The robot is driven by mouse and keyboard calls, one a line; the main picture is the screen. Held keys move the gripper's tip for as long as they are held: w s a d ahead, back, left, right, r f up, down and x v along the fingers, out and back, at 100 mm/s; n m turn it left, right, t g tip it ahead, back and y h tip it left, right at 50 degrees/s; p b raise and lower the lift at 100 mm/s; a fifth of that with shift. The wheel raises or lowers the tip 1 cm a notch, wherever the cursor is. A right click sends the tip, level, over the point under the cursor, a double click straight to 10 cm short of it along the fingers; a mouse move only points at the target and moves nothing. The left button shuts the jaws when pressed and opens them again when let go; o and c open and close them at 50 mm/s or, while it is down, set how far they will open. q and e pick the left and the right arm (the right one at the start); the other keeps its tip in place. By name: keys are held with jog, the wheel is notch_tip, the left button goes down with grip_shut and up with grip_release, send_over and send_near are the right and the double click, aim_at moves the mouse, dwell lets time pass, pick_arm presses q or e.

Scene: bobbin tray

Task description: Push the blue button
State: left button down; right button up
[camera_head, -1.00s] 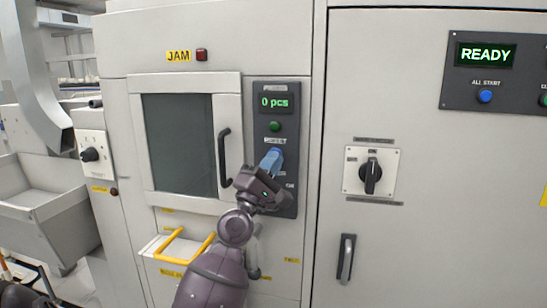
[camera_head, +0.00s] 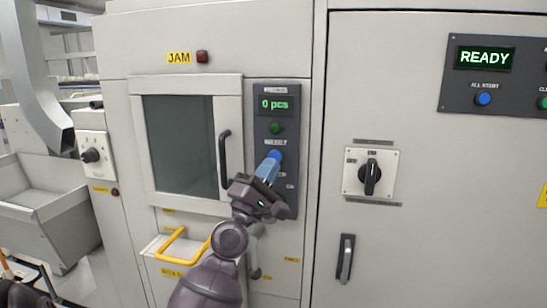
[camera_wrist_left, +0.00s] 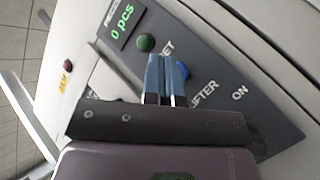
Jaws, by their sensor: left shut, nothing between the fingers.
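A blue button (camera_head: 275,155) sits on the dark control panel (camera_head: 288,110) beside the machine's window, below a green button (camera_head: 275,128). My left gripper (camera_head: 270,164) is shut and empty, its blue fingertips just below the blue button in the head view. In the left wrist view the fingertips (camera_wrist_left: 164,58) lie beside the blue button (camera_wrist_left: 183,70) and partly cover it. I cannot tell whether they touch it. A second blue button (camera_head: 484,99), labelled ALL START, is on the right-hand panel under the READY display. My right gripper is not in view.
A black door handle (camera_head: 224,160) stands close to the left of the control panel. A yellow handle (camera_head: 178,243) sticks out below the window. A black rotary switch (camera_head: 370,177) is to the right. The cabinet face between is flat and clear.

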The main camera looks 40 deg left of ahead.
pick_arm(q)
jog(key=s+d, duration=0.1)
jog(key=s, duration=0.2)
jog(key=shift+d+p, duration=0.3)
jog(key=shift+d, duration=0.05)
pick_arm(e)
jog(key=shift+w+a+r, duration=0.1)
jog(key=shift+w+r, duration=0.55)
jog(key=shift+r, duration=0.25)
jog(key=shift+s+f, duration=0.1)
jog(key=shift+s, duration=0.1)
